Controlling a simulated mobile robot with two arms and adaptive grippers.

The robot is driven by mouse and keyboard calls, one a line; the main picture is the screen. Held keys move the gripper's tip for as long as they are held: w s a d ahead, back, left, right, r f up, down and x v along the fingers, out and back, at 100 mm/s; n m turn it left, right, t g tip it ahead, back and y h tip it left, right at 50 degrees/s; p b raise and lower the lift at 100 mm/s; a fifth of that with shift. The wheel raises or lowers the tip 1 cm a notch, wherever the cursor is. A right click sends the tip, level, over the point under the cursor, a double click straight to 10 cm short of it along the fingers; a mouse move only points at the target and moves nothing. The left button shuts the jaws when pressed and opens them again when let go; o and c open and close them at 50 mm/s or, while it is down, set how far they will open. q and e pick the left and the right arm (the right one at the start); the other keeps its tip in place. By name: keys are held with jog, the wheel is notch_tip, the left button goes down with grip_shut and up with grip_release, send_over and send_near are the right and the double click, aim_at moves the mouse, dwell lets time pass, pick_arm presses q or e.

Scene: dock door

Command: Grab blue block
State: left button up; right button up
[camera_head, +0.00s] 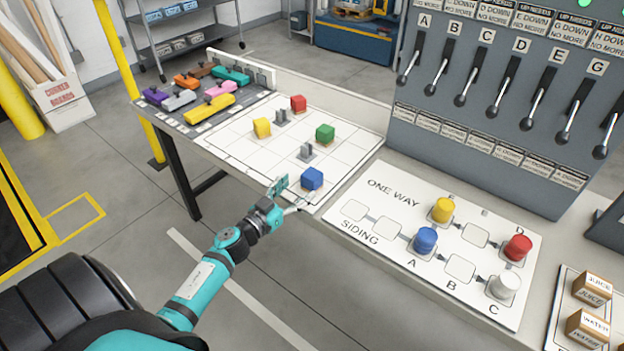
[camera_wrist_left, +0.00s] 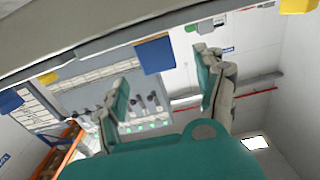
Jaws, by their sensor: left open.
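The blue block (camera_head: 312,179) sits near the front edge of a white grid board (camera_head: 348,135). My left gripper (camera_head: 290,195) is open beside the block, on its left and near side, with nothing between its fingers. In the left wrist view the blue block (camera_wrist_left: 155,55) shows beyond and between the two spread fingers of the left gripper (camera_wrist_left: 162,88). I cannot tell whether a finger touches the block. My right gripper is in neither view.
Green (camera_head: 325,132), red (camera_head: 298,103) and yellow (camera_head: 262,127) blocks stand farther back on the board with grey pieces. A blue peg (camera_head: 425,241) stands on the siding board (camera_head: 373,205) at right. A lever panel (camera_head: 500,100) rises behind.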

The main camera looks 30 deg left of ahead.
aim_at(307, 180)
pick_arm(q)
jog(key=shift+w+d+r, duration=0.1)
jog(key=shift+w+d, duration=0.1)
jog(key=shift+w, duration=1.55)
jog(key=shift+w+d, duration=0.15)
jog(key=shift+w, duration=1.6)
jog(key=shift+c, duration=0.4)
jog(key=shift+r, duration=0.1)
jog(key=c, duration=1.3)
